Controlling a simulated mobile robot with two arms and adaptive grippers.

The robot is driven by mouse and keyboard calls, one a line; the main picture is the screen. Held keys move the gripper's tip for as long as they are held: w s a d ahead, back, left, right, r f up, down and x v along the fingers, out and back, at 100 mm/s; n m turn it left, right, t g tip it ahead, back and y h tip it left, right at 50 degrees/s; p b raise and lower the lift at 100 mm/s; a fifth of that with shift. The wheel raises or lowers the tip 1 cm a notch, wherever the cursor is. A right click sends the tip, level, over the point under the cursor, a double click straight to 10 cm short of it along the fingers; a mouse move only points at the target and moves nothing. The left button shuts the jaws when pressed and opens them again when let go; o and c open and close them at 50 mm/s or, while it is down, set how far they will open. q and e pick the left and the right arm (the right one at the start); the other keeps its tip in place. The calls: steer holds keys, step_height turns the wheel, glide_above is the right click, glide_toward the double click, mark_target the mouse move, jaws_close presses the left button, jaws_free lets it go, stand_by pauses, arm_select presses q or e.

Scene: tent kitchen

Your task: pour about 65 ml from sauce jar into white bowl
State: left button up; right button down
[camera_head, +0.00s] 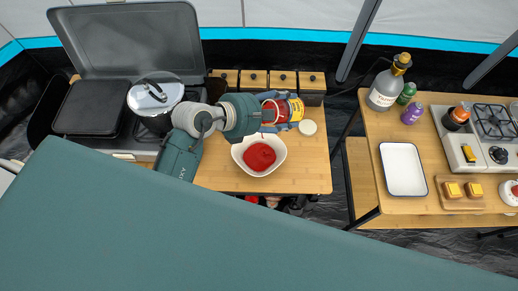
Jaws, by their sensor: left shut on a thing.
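The white bowl (279,150) stands on the wooden counter and has red sauce (259,157) in it. The jar lies about level, above and just behind the bowl. Its mouth end is hidden by the gripper, and I cannot tell whether sauce is running out. My right gripper is not in view.
A round pale lid or disc (308,127) lies right of the bowl. A pot (155,95) and a griddle (93,106) are at the left. The right table holds a white tray (403,169), a gas bottle (383,92) and a stove (492,122). A gap separates the tables.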

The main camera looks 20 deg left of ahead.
arm_select(q)
step_height(320, 180, down, 6)
steer(key=g+y, duration=0.2)
steer(key=g, duration=0.1)
steer(key=shift+a+f+y, duration=0.15)
steer(key=shift+f+y, duration=0.1)
steer(key=shift+y, duration=0.15)
steer(key=shift+s+r, duration=0.15)
steer(key=shift+w, duration=0.2)
steer(key=g+y, duration=0.1)
steer(key=w+d+g+y, duration=0.1)
steer(key=shift+d+f+g, duration=0.1)
steer(key=shift+f+g, duration=0.3)
